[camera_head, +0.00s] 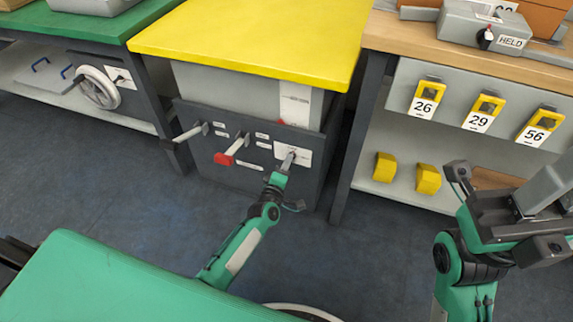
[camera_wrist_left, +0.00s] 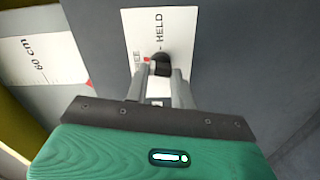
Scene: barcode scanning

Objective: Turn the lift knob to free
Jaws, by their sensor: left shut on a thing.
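The lift knob (camera_wrist_left: 160,66) is small and black, on a white label card (camera_wrist_left: 143,25) on the grey panel. The card reads HELD, with a red mark and partly hidden lettering to the left of the knob. My left gripper (camera_head: 287,164) is at this card (camera_head: 304,156) on the front of the yellow-topped table. In the left wrist view its fingers (camera_wrist_left: 158,80) are closed on the knob from both sides. They hide part of the knob, so I cannot tell exactly where it points. My right gripper (camera_head: 505,212) is open and empty at the right.
Two handles, one red-tipped (camera_head: 224,158) and one grey (camera_head: 188,132), stick out left of the knob. The yellow tabletop (camera_head: 255,35) overhangs the panel. A bench with numbered yellow tags (camera_head: 480,113) stands right. A handwheel (camera_head: 98,88) is far left. Open floor lies in front.

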